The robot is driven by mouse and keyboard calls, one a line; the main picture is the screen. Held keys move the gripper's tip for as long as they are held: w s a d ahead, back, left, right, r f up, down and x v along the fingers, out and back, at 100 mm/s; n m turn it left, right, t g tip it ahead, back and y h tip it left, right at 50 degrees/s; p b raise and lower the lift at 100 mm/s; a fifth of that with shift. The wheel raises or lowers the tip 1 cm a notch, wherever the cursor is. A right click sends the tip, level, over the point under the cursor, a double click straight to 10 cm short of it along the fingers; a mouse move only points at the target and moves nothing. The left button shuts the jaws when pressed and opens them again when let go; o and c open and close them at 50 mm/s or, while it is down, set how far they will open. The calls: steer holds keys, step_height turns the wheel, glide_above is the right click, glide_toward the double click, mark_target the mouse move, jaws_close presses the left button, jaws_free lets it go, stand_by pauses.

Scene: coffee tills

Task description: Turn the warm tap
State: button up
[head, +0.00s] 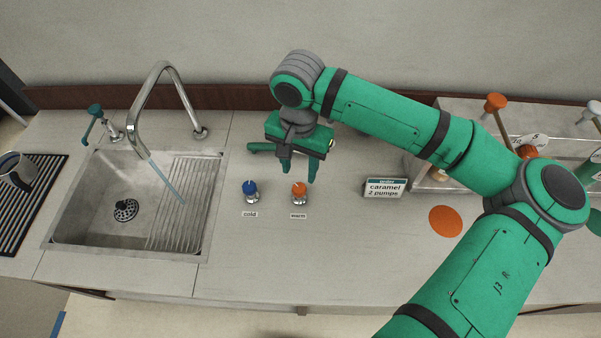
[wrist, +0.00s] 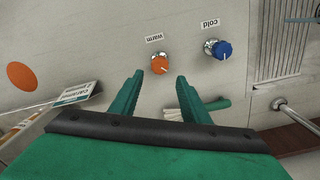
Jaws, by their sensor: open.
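The warm tap (head: 299,192) is an orange knob on a metal base, with a "warm" label in front of it. The cold tap (head: 250,190) is a blue knob to its left, labelled "cold". My gripper (head: 299,181) is open and points down, just behind and above the warm tap in the head view. In the wrist view the orange knob (wrist: 160,64) sits ahead of and between the two green fingertips (wrist: 161,75), and I see no contact. The blue knob (wrist: 222,50) lies right of the fingers there.
The sink (head: 100,243) is at the left, with a curved spout (head: 160,72) and a thin stream falling from it. A "caramel 2 pumps" sign (head: 384,188) and an orange disc (head: 445,220) are at the right. The front counter is clear.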

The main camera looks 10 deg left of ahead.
mark_target(299, 188)
steer(key=f, duration=0.7)
steer(key=shift+s+d+f, duration=0.1)
steer(key=shift+s+f, duration=0.1)
steer(key=shift+f, duration=0.05)
steer(key=shift+c, duration=0.3)
steer(key=shift+r, duration=0.1)
steer(key=c, duration=0.5)
steer(key=m, duration=0.4)
steer(key=shift+m, duration=0.3)
steer(key=shift+c, duration=0.2)
steer(key=m, duration=0.4)
steer(key=o, duration=0.8)
step_height(299, 188, up, 11)
steer(key=shift+f, duration=0.1)
